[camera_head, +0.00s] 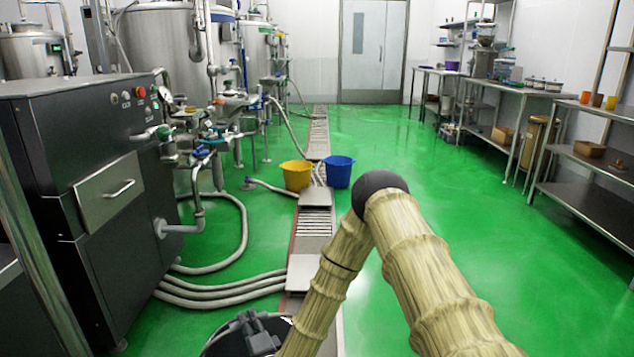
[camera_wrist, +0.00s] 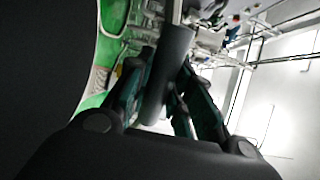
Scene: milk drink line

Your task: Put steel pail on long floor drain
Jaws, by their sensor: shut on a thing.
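The steel pail (camera_head: 214,341) shows only in part at the bottom edge of the head view, as a round rim with a dark inside. My gripper (camera_head: 262,328) is over it and shut on it, and my arm hides some of that area. In the wrist view, the fingers of my gripper (camera_wrist: 165,85) close around a dark rounded bar; I cannot tell which part of the pail this is. The long floor drain (camera_head: 316,222) runs away from me down the middle of the green floor, with grating and flat plates. The pail's underside is hidden.
A yellow bucket (camera_head: 297,175) and a blue bucket (camera_head: 338,172) stand at the drain. Hoses (camera_head: 225,290) cross the floor from the dark machine (camera_head: 90,200) at left. Steel tables (camera_head: 590,165) line the right wall. Green floor (camera_head: 440,190) is clear right of the drain.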

